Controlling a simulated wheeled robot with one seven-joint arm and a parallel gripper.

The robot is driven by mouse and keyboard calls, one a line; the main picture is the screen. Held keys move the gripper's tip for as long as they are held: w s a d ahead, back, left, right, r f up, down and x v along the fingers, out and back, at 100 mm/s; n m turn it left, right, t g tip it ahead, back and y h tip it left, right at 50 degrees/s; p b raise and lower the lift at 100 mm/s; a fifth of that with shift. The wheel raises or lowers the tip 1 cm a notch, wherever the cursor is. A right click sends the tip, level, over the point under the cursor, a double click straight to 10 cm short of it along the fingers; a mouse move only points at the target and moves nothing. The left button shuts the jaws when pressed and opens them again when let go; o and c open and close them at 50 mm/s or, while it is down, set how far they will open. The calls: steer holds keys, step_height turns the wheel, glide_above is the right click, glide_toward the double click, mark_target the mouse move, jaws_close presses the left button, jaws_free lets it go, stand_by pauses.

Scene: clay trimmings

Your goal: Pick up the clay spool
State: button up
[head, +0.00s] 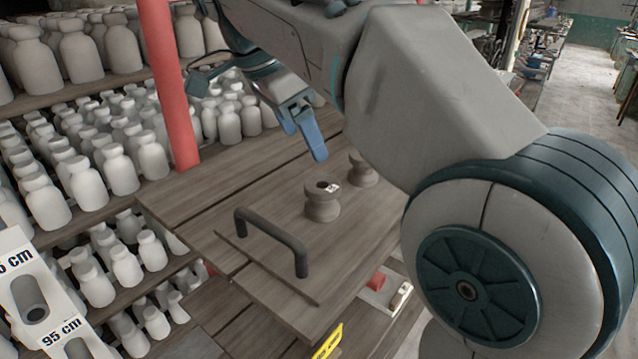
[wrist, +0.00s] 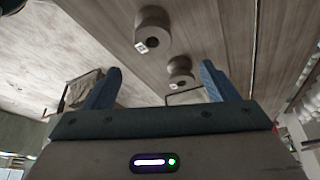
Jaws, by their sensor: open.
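Two brown clay spools stand on a wooden board. The nearer spool (head: 322,207) is upright, with a dark hole and a small white tag on top. The other spool (head: 361,170) stands behind it to the right, partly hidden by my arm. The wrist view also shows two spools, a larger-looking one (wrist: 153,25) and a smaller-looking one (wrist: 180,70), each with a pale tag. My gripper (head: 304,141) is open and empty, above and behind the nearer spool, apart from it. Its blue fingers (wrist: 161,70) spread wide in the wrist view.
A dark handle (head: 270,236) rises from the board (head: 305,273) in front of the nearer spool. A red post (head: 168,85) stands left of my gripper. Shelves of pale bottles (head: 75,165) fill the left. A red block (head: 376,281) lies below the board's right side.

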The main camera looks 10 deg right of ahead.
mark_target(322, 184)
steer(key=x, duration=0.5)
steer(key=shift+s+d+f, duration=0.1)
steer(key=shift+s+f, duration=0.1)
steer(key=shift+f, duration=0.25)
steer(key=shift+d+f, duration=0.15)
steer(key=shift+f, duration=0.15)
steer(key=shift+s+d+f, duration=0.1)
steer(key=shift+s+f, duration=0.15)
steer(key=shift+f, duration=0.05)
steer(key=shift+p+x, duration=0.5)
steer(key=shift+x, duration=2.1)
steer(key=c, duration=1.2)
